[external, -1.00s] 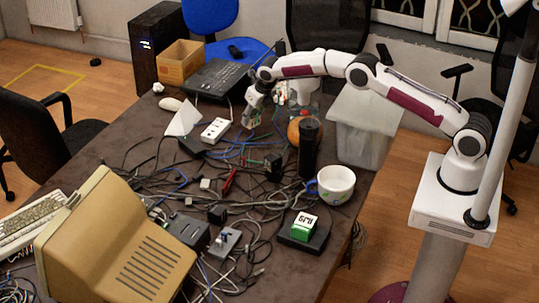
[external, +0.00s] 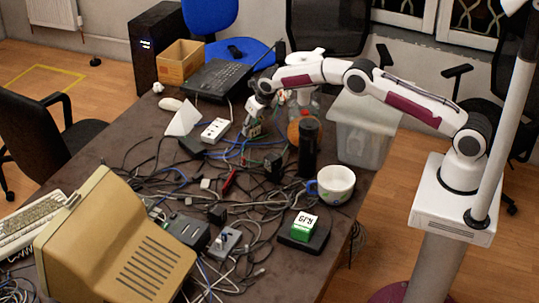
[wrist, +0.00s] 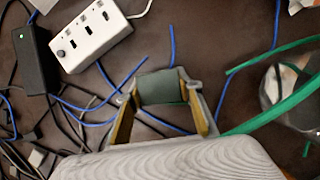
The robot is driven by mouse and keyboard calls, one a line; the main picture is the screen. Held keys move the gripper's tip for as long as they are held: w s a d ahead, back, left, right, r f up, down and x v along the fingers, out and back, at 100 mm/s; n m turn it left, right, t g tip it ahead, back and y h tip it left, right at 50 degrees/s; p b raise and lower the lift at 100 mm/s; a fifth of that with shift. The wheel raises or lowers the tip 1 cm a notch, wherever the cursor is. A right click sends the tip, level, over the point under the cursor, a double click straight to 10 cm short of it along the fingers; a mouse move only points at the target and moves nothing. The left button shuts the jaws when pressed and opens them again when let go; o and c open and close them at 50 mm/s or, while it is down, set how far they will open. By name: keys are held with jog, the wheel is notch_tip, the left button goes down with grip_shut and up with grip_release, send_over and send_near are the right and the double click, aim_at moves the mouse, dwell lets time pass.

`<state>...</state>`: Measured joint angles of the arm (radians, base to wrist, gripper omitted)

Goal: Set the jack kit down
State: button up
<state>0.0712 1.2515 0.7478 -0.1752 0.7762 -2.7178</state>
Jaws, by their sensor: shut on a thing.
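My gripper (external: 254,121) is at the far side of the cluttered table, pointing down, low over the cables. In the wrist view, my gripper (wrist: 165,112) has its two yellow-lined fingers on either side of a dark grey-green block (wrist: 162,88), which I take to be the jack kit. In the external view, a small pale and dark shape (external: 252,129) shows at the fingertips, partly hidden by them. I cannot tell whether its underside touches the table.
A white power strip (external: 214,131) lies left of my gripper, with a black adapter (wrist: 36,60) beside it. A green-and-white box (external: 304,227) sits nearer the front. Loose cables cover much of the table.

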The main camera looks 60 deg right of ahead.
jog(key=shift+f, duration=0.1)
jog(key=o, duration=1.2)
jog(key=shift+c, duration=0.2)
jog(key=shift+s+r, duration=0.1)
jog(key=shift+r, duration=0.35)
jog(key=v, duration=1.1)
jog(key=shift+s, duration=0.2)
jog(key=shift+r, duration=0.2)
